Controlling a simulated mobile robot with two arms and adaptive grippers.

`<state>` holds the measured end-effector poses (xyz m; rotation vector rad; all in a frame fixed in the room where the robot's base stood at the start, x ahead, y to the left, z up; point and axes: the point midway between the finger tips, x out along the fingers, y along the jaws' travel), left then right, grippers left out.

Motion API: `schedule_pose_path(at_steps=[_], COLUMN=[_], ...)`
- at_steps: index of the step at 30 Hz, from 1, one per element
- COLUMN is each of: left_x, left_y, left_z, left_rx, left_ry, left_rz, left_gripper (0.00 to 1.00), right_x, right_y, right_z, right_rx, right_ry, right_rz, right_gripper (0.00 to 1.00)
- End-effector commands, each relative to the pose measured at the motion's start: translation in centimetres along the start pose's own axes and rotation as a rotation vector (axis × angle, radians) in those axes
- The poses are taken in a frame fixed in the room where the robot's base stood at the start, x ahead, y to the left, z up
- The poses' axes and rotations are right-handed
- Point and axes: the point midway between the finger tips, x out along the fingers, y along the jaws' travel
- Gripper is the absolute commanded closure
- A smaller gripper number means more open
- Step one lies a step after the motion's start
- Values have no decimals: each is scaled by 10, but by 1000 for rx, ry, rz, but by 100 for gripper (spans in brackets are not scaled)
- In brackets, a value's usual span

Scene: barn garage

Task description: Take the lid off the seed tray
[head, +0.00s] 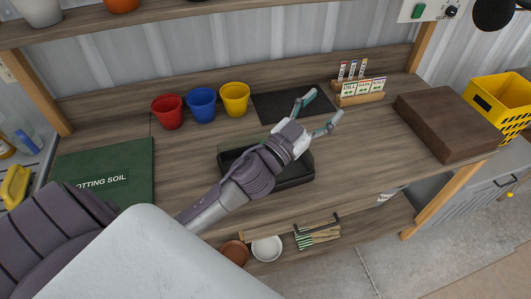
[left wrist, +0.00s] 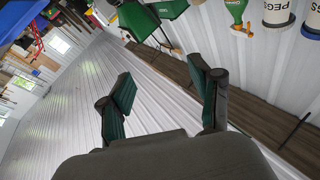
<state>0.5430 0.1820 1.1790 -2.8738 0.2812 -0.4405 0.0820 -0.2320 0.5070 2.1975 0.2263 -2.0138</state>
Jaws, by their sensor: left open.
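The black seed tray (head: 293,181) sits on the wooden workbench in the middle of the head view. My left arm passes over it and hides much of it. I cannot make out a separate lid on it. My left gripper (head: 325,104) is open and empty, raised beyond the tray, with its fingers spread toward the back right. In the left wrist view its two green-padded fingers (left wrist: 165,85) stand apart with nothing between them. That view shows neither tray nor lid. My right gripper is not in view.
Red, blue and yellow pots (head: 202,105) stand behind the tray at left. A dark flat mat (head: 268,107) and seed packet rack (head: 362,90) lie behind. A brown box (head: 447,122) is at right, a potting soil bag (head: 105,170) at left. Bare bench (head: 365,150) lies right of the tray.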

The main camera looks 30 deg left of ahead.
Motion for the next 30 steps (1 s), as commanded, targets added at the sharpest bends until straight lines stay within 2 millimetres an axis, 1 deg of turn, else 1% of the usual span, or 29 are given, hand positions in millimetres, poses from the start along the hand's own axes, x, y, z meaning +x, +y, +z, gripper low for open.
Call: schedule_pose_path(at_steps=[1,3,5,6,8,10,11,12,13,14,15,17,18,20,21,23,24,25,27,30], left_x=[14,23,26,25,22,17,14,9,6,2,-3,-10,-16,-25,-31,-40,-46,-50,-59,-67], left_y=[10,31,50,62,77,88,90,90,87,82,72,49,30,-3,-26,-59,-79,-92,-116,-135], left_z=[-22,-44,-55,-58,-56,-43,-35,-23,-13,-2,14,35,49,64,72,78,79,80,78,77], left_rx=[38,84,128,160,213,278,308,346,376,404,440,489,516,547,560,569,570,568,560,549], left_ry=[105,219,283,308,315,276,243,185,131,68,-30,-202,-332,-532,-663,-847,-955,-1027,-1159,-1268], left_rz=[94,250,398,502,660,844,920,1016,1082,1146,1221,1311,1353,1388,1396,1386,1371,1357,1324,1291], left_gripper=[36,36,36,36,36,36,36,36,36,36,36,36,36,36,36,36,36,36,36,36], right_x=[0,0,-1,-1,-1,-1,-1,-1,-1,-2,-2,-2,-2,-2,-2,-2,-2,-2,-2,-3], right_y=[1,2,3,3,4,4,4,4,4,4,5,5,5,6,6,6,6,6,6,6], right_z=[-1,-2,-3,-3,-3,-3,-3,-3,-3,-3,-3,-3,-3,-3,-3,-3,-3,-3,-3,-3], right_rx=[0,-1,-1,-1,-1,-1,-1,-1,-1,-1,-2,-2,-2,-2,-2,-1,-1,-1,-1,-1], right_ry=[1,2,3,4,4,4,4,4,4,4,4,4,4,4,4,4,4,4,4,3], right_rz=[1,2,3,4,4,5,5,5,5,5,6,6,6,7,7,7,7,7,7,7], right_gripper=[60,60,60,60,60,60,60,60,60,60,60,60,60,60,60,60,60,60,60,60])
